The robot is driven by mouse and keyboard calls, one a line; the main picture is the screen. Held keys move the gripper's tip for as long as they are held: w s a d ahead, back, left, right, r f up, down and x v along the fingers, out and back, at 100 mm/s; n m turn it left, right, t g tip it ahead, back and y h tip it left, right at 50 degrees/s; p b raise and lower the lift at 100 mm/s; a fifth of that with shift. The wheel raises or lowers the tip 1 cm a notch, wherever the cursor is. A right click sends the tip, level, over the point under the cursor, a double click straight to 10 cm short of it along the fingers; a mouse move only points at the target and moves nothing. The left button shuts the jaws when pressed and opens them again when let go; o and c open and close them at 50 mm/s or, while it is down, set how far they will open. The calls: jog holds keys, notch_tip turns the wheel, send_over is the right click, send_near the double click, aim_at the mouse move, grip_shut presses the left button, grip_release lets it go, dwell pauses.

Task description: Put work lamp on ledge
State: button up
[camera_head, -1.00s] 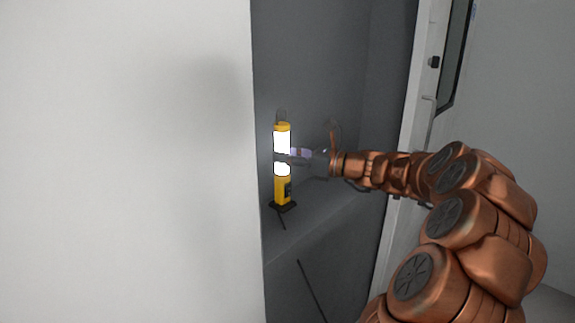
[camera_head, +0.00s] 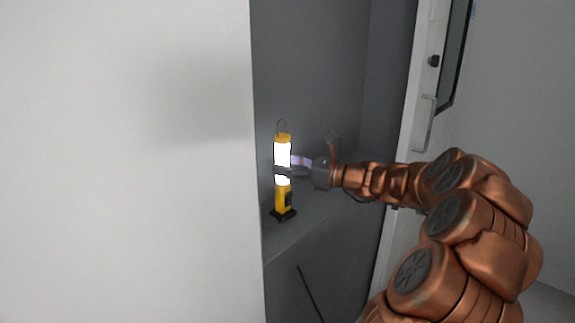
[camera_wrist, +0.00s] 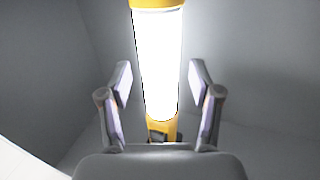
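The work lamp (camera_head: 284,200) is a yellow upright lantern with a glowing white tube, a dark base and a wire handle on top. It stands upright in the grey recess, its base appearing to rest on the ledge (camera_head: 306,223). My gripper (camera_head: 290,167) reaches in from the right at the height of the tube. In the wrist view the fingers (camera_wrist: 160,82) sit either side of the lamp (camera_wrist: 158,60), with a narrow gap showing on each side, so the gripper looks open around it. The far finger is partly hidden in the head view.
A large white panel (camera_head: 125,170) fills the left and borders the recess. The grey back wall (camera_head: 315,75) stands behind the lamp. A white door frame with a handle (camera_head: 424,122) is at the right, behind my arm. The ledge right of the lamp is clear.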

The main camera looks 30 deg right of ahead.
jog(key=shift+s+r, duration=0.1)
jog(key=shift+r, duration=0.05)
jog(key=v, duration=1.1)
jog(key=shift+s+d, duration=0.25)
jog(key=shift+s, duration=0.1)
dwell(0.4)
